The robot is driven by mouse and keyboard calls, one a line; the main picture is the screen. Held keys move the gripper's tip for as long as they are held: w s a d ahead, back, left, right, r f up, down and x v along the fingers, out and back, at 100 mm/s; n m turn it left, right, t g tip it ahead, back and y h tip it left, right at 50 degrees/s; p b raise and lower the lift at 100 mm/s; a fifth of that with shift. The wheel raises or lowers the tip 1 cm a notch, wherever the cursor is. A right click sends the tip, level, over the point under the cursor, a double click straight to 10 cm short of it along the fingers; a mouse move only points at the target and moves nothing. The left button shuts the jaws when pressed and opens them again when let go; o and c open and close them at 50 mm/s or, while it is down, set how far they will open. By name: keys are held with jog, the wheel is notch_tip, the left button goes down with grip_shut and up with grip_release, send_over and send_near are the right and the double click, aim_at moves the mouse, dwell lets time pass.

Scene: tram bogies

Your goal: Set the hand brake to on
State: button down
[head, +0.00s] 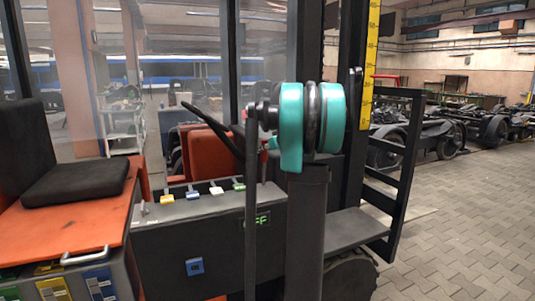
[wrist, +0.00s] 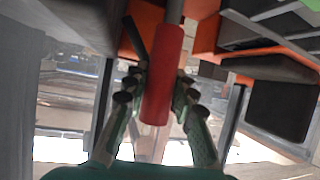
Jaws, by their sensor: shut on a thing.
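The hand brake's red grip (wrist: 164,75) stands in the middle of the wrist view, on a grey rod. My gripper (wrist: 160,88) has its green fingers with dark pads on both sides of this grip and is shut on it. In the head view a small red bit (head: 272,143), which may be the same grip, shows beside my teal arm joint. My arm hides the gripper and most of the lever there. A dark panel sign (head: 262,219) on the vehicle's side shows green letters, partly covered, that look like OFF.
The grey console (head: 210,205) has several coloured switches on top and a blue square (head: 194,266) on its side. A black seat (head: 75,182) is at the left. A black frame (head: 400,165) stands at the right. Paved floor (head: 460,220) at the right is clear.

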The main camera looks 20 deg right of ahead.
jog(key=shift+w+g, duration=0.4)
jog(key=shift+w, duration=0.25)
jog(key=shift+r, duration=0.1)
jog(key=c, duration=1.2)
grip_release()
jog(key=shift+w, duration=0.1)
jog(key=v, duration=1.2)
